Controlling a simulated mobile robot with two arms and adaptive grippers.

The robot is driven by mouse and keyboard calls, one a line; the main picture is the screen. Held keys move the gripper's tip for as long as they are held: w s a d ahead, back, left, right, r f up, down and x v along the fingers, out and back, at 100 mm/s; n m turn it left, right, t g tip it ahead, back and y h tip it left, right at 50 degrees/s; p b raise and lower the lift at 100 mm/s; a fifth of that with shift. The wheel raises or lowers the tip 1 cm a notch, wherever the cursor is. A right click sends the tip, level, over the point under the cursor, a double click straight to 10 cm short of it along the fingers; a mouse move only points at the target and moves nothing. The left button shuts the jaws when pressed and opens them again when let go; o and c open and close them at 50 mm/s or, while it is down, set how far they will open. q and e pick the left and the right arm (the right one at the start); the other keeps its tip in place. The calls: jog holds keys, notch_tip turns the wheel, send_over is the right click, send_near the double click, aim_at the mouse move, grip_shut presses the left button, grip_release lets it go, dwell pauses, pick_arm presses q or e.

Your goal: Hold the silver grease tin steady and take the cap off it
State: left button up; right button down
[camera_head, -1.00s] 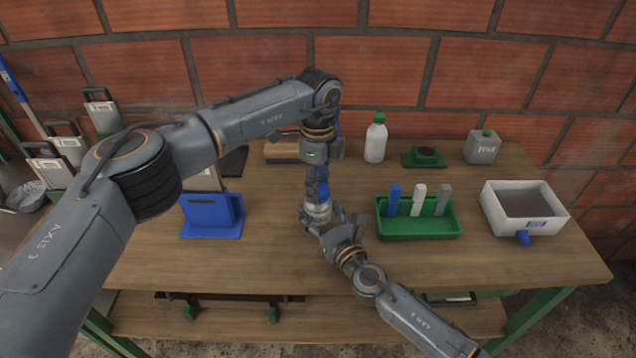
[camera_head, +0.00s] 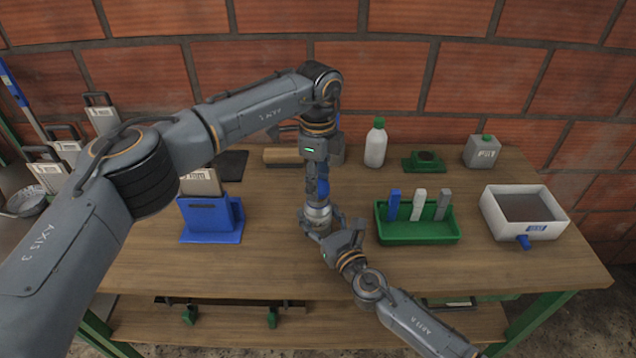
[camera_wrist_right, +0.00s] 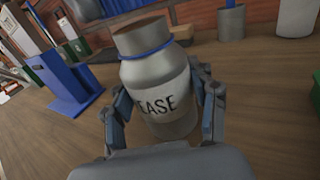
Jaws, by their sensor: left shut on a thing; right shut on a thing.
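The silver grease tin (camera_wrist_right: 160,95) stands upright in the right wrist view, with dark lettering on a pale label and a blue ring at its neck. Its brownish top shows with no cap on it. My right gripper (camera_wrist_right: 165,125) is shut around the tin's body, a finger on each side. In the head view the tin (camera_head: 318,212) is small and partly covered by my right gripper (camera_head: 325,228).
A green tray (camera_head: 418,237) with upright blocks and a white box (camera_head: 560,222) stand to the right. A blue holder (camera_head: 212,222) stands to the left. A white bottle (camera_head: 376,145) and a grey can (camera_head: 482,150) are at the back. The front table strip is clear.

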pick_arm(q)
jog(key=shift+r, duration=2)
pick_arm(e)
jog(key=shift+c, duration=1.7)
grip_release()
